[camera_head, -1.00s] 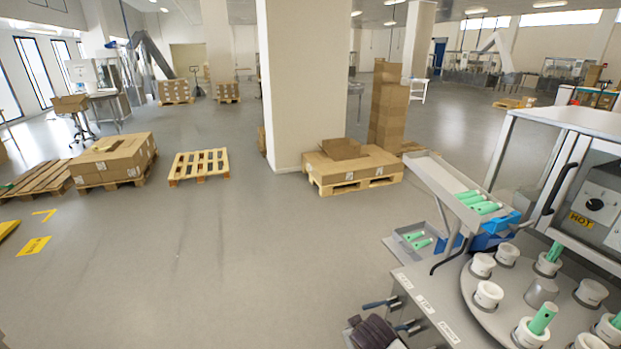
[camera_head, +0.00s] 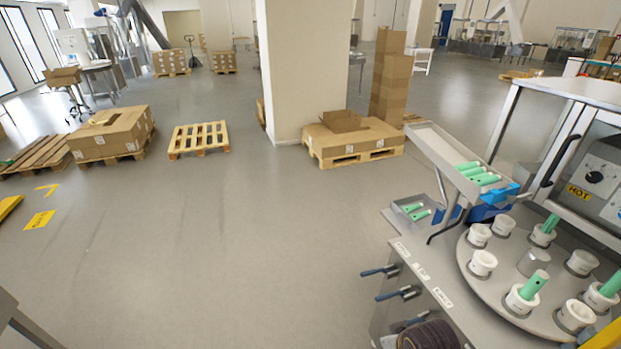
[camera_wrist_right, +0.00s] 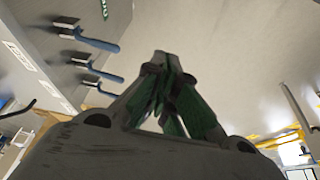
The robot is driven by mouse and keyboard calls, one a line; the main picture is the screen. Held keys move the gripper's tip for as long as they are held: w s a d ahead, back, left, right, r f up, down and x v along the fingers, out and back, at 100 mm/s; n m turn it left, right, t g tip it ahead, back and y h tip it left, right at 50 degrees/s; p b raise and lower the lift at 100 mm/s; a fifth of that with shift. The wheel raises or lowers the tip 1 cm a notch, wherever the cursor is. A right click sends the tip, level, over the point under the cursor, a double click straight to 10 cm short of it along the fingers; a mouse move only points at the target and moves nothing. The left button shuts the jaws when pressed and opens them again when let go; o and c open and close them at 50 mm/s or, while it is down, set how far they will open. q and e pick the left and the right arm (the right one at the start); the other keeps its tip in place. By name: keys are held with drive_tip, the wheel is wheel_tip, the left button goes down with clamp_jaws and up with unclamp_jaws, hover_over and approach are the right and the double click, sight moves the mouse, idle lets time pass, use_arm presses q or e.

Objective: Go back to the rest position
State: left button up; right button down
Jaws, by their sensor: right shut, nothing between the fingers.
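My right gripper (camera_wrist_right: 163,62) is in the right wrist view, its two dark fingers with green inner parts drawn together at the tips. Nothing is held between them. Neither gripper shows in the head view. The filling machine with its round table (camera_head: 480,290) stands at the right of the head view. White cups, some with green tubes (camera_head: 534,284), stand on the round table. An inclined metal chute (camera_head: 440,145) with green tubes leads down to it.
Blue-handled tools (camera_head: 379,271) stick out from the machine's side; they also show in the right wrist view (camera_wrist_right: 97,42). A dark ribbed round thing (camera_head: 427,335) is low beside the machine. Open floor (camera_head: 220,260) lies to the left. Pallets with boxes (camera_head: 350,142) stand farther back.

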drive_tip(key=shift+s+d, duration=1.45)
drive_tip(key=shift+s, duration=0.45)
drive_tip(key=s+f+g, duration=0.2)
drive_tip(key=s+f, duration=0.1)
drive_tip(key=f, duration=3.1)
drive_tip(key=s+d+f, duration=0.2)
drive_tip(key=s+f, duration=0.7)
drive_tip(key=s, duration=0.2)
drive_tip(key=s+d+f+g, duration=0.1)
drive_tip(key=s+d+f, duration=0.1)
drive_tip(key=s+f, duration=0.7)
drive_tip(key=shift+s+f+h, duration=0.3)
drive_tip(key=shift+s+f, duration=0.1)
drive_tip(key=shift+s, duration=0.55)
